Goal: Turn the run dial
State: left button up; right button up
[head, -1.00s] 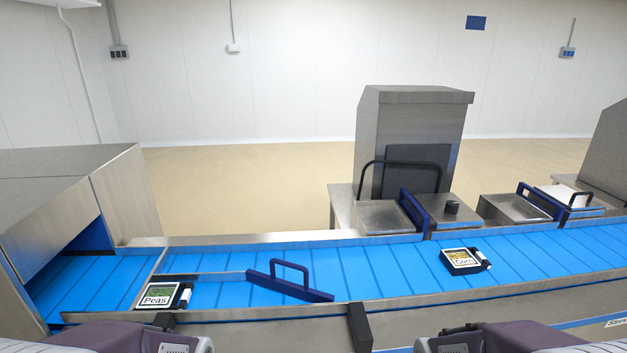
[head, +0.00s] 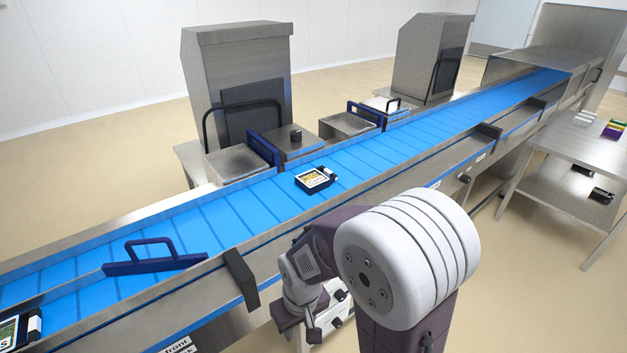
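A black round knob (head: 296,136) stands on top of a steel box beside the first sealing station, across the belt. A smaller dark knob (head: 464,178) sits on the conveyor's front side, farther right. I see no readable label on either, so I cannot tell which is the run dial. My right gripper (head: 303,326) hangs low at the near side of the conveyor, apart from both knobs. My own arm partly hides it, and its finger gap is unclear. My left gripper is out of view.
The blue belt (head: 385,152) carries a black tray pack (head: 314,180) and another (head: 18,328) at the left edge. A blue diverter bar (head: 155,262) with a handle lies over it. A steel side table (head: 580,155) stands at right, with open floor before it.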

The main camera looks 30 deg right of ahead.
aim_at(340, 295)
jog(key=z, duration=2.05)
